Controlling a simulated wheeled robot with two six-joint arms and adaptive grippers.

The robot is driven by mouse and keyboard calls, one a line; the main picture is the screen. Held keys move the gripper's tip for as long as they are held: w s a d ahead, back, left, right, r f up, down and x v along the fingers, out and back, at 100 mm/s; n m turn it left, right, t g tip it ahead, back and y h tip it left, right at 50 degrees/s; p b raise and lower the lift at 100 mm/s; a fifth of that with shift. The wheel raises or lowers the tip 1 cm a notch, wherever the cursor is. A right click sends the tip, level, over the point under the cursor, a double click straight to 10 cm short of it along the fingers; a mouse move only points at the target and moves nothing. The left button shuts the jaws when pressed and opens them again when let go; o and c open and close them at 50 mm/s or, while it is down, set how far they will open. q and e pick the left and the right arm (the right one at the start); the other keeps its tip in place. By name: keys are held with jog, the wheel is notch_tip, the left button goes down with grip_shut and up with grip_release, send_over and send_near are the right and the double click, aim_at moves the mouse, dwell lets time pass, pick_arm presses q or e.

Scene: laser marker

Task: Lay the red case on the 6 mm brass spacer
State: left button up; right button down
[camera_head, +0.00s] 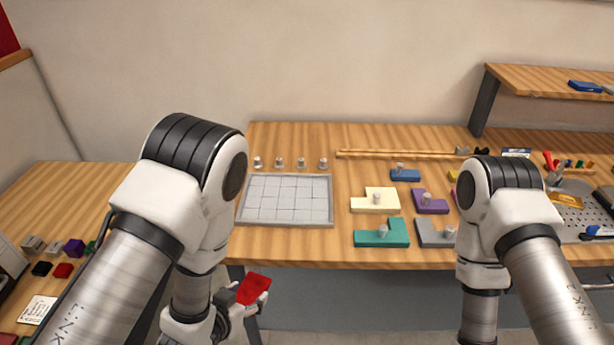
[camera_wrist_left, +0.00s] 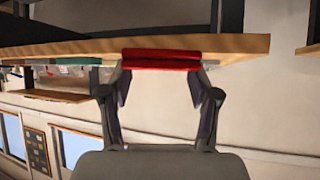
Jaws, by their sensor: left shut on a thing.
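The red case (camera_head: 255,288) is a flat, bright red block held in my left gripper (camera_head: 238,299), in front of the middle table's front edge. In the left wrist view the red case (camera_wrist_left: 160,60) spans between the two fingertips of my left gripper (camera_wrist_left: 160,75), seen edge-on. The gripper is shut on it. I cannot make out a 6 mm brass spacer in either view. My right arm comes in from the right, but its gripper is out of the picture.
A grey gridded plate (camera_head: 285,199) lies on the wooden table (camera_head: 300,249). Coloured L-shaped blocks with knobs, including a teal one (camera_head: 367,237), lie to its right.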

pick_arm(q)
jog(key=w+a+r+n+y, duration=0.2)
jog(key=w+a+r, duration=0.2)
jog(key=w+r, duration=0.15)
jog(key=s+a+f+n+y, duration=0.1)
jog(key=a+f+n, duration=0.1)
jog(key=shift+s+a+f+t+y, duration=0.3)
jog(key=shift+s+a+y, duration=0.05)
jog(key=shift+s+y, duration=0.05)
